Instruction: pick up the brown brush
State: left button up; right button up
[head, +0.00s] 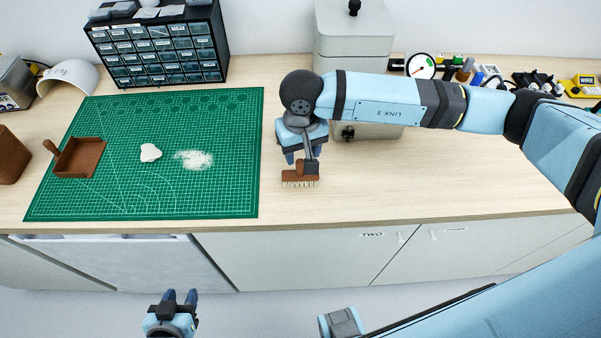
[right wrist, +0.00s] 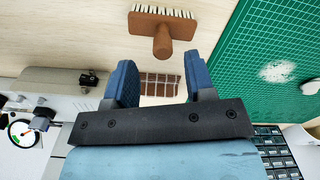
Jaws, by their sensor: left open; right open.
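The brown brush (head: 300,178) is on the bare wooden bench just right of the green mat, its pale bristles toward the front edge. In the right wrist view the brush (right wrist: 163,22) is beyond the fingertips, with its stubby handle pointing toward my gripper. My right gripper (head: 303,158) is open over the handle side of the brush in the head view. In the right wrist view its blue fingers (right wrist: 161,75) are apart, and the brush is not between them. My left gripper (head: 181,297) is open and empty, low in front of the bench.
The green cutting mat (head: 235,190) carries a brown dustpan (head: 80,157), a white lump (head: 150,152) and white powder (head: 194,159). A drawer cabinet (head: 160,55) and a grey box (head: 353,35) stand behind. Bare bench (head: 450,180) lies right of the brush.

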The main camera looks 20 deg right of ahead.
aim_at(301, 162)
notch_tip(301, 162, down, 5)
jog(key=shift+s+a+r+p, duration=0.1)
jog(key=shift+s+a+p, duration=0.05)
jog(key=shift+p, duration=0.75)
jog(key=shift+f, duration=0.45)
jog(key=shift+c, duration=0.3)
grip_shut()
